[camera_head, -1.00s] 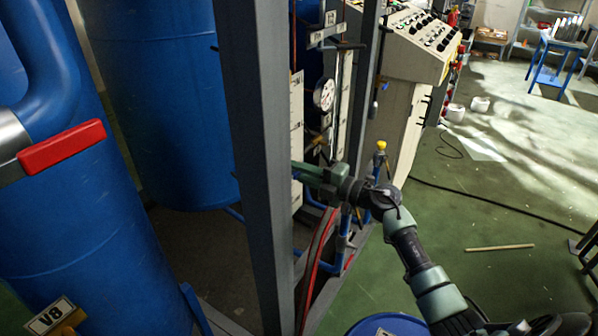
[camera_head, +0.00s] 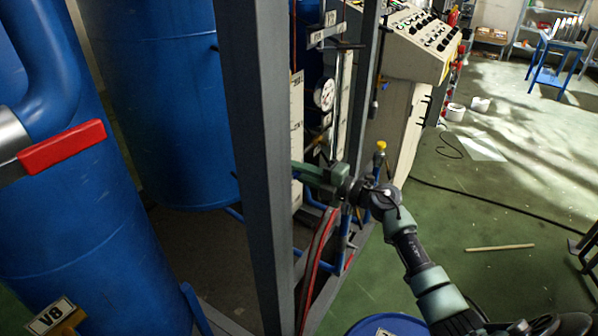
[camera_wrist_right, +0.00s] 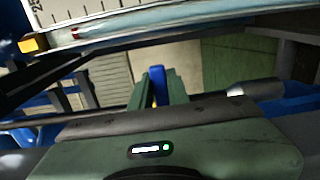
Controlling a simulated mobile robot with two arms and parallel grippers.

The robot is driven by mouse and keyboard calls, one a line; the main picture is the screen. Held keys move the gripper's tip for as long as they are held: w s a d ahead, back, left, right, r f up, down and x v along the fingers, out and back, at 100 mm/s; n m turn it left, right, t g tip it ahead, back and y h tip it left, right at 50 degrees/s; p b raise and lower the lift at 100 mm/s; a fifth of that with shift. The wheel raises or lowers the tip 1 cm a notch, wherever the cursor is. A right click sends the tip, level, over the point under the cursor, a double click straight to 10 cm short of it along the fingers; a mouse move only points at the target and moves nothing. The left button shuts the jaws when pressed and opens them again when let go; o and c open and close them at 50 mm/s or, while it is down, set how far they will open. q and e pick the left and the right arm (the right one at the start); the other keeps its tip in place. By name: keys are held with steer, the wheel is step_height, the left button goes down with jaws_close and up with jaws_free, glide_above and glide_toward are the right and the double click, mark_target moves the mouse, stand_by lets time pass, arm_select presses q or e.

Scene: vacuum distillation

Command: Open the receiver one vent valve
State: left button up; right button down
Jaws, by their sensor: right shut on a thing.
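My right arm comes in from the lower right in the head view. The body of my right gripper (camera_head: 318,174) reaches left to a grey upright post (camera_head: 258,160), and its fingertips are hidden behind that post. In the right wrist view, the green fingers of my right gripper (camera_wrist_right: 158,92) are closed around a narrow blue piece (camera_wrist_right: 157,84), which looks like a valve handle. No label shows on it, so I cannot tell which valve it is. My left gripper is not in view.
A large blue tank with a red lever (camera_head: 62,147) fills the left; a V8 tag (camera_head: 52,317) is below. A pressure gauge (camera_head: 324,94) and level scales stand behind the post. A control cabinet (camera_head: 412,50) stands beyond. The green floor at right is mostly clear.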

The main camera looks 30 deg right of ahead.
mark_target(295, 173)
stand_by(0.4)
steer(key=r+n, duration=0.1)
steer(key=n, duration=0.1)
steer(key=r+n+b, duration=0.1)
steer(key=n, duration=0.1)
steer(key=shift+s+a, duration=0.15)
steer(key=n, duration=0.1)
steer(key=r+n+b, duration=0.1)
steer(key=n, duration=0.1)
steer(key=a+r+n, duration=0.1)
steer(key=n, duration=0.1)
steer(key=shift+s+a, duration=0.1)
steer(key=shift+s, duration=0.25)
steer(key=n, duration=0.1)
steer(key=a+r+n+b, duration=0.1)
steer(key=n, duration=0.1)
steer(key=shift+s+a+n, duration=0.15)
steer(key=shift+s+n, duration=0.15)
steer(key=shift+s, duration=0.05)
steer(key=shift+s+a+r+n+b, duration=0.1)
steer(key=shift+s+a+n, duration=0.2)
steer(key=shift+n, duration=0.45)
steer(key=shift+s+a+r+n+b, duration=0.15)
steer(key=shift+a+n, duration=0.2)
steer(key=shift+n, duration=0.35)
steer(key=shift+s+a+r+n+b, duration=0.15)
steer(key=shift+a+n, duration=0.2)
steer(key=shift+n, duration=0.4)
steer(key=shift+f, duration=0.1)
